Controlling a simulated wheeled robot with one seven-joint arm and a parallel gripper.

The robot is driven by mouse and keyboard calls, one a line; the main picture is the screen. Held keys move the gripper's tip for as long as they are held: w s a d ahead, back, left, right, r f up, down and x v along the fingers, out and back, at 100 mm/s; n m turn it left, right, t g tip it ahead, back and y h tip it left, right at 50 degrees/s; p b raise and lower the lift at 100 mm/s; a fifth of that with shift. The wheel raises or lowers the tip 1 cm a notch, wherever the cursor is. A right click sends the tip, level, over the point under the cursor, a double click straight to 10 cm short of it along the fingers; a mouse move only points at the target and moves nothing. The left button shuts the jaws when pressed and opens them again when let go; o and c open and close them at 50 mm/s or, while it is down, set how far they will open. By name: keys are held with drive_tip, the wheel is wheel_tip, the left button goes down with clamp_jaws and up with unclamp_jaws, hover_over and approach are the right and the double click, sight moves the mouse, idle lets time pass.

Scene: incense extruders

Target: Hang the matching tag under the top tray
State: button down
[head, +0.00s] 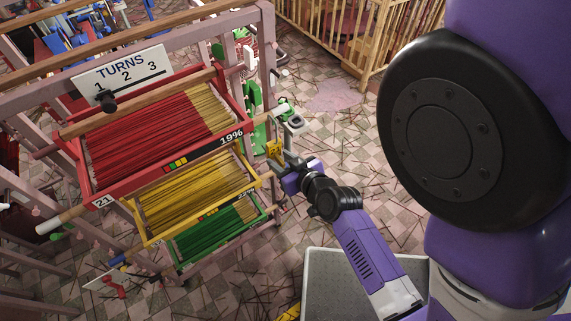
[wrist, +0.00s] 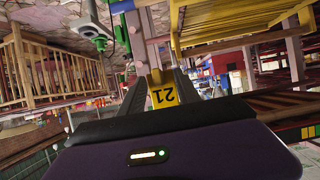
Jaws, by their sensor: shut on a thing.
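My gripper (head: 279,163) is at the right side of the rack, beside the right end of the yellow tray (head: 148,235). It is shut on a yellow tag (head: 273,148). In the wrist view the tag (wrist: 164,97) sits between the fingers and reads "21" upside down. The top tray (head: 72,148) is red and holds red and tan sticks. Its front edge carries a "21" label (head: 103,202) at the left and "19%" at the right. The tag is apart from the red tray's front edge. Any hook under that tray cannot be made out.
A green tray (head: 178,263) hangs below the yellow one. Green parts (head: 252,95) line the rack's right side. A wooden fence (head: 345,40) is behind. Patterned floor with scattered sticks is open to the right.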

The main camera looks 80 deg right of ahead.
sight(276, 152)
drive_tip(key=shift+w+d, duration=1.4)
drive_tip(key=shift+d, duration=0.3)
drive_tip(key=shift+f+b, duration=0.5)
drive_tip(key=shift+f, duration=0.4)
drive_tip(key=shift+c, duration=2.3)
unclamp_jaws()
drive_tip(key=s+a+b, duration=0.1)
drive_tip(key=s+a, duration=0.4)
drive_tip(key=a, duration=0.1)
drive_tip(key=shift+s+a, duration=0.35)
drive_tip(key=shift+a, duration=0.05)
